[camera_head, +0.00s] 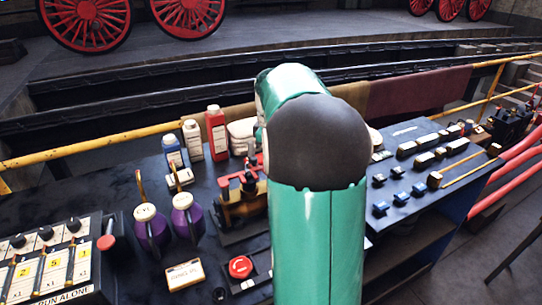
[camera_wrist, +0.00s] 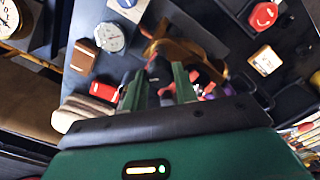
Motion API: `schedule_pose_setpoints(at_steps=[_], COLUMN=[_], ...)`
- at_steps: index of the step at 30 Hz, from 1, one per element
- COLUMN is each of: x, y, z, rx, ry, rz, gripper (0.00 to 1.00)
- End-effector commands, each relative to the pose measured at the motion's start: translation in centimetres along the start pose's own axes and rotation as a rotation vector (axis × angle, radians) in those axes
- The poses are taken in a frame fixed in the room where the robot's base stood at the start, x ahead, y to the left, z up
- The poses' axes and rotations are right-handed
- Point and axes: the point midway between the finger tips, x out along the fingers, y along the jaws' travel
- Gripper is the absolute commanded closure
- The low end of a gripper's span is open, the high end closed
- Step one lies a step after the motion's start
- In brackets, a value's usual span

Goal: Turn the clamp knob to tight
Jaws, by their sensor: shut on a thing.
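My gripper (camera_wrist: 158,86) shows in the wrist view, its two green fingers close together on either side of a dark knob (camera_wrist: 157,68). It looks shut on this knob, which I take for the clamp knob. Brass-coloured and red parts of the device lie around and beyond it. In the head view a red and brass device (camera_head: 240,207) stands on the dark bench, partly behind my green arm. My arm hides my gripper there. I cannot read how tight the knob is.
A red stop button (camera_head: 240,267) sits on the bench in front of the device. A panel with blue switches (camera_head: 400,198) is on the right. A yellow rail (camera_head: 88,151) runs behind the bench.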

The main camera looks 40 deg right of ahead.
Motion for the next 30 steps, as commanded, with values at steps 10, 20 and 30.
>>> schedule_pose_setpoints(at_steps=[10,20,30], x=[-0.16,-0.17,-0.18], y=[-0.05,-0.07,-0.08], z=[-0.13,-0.14,-0.17], rx=[0.328,0.641,0.963], ry=[0.002,0.003,0.004], rz=[0.003,0.002,0.002], gripper=[0.94,0.94,0.94])
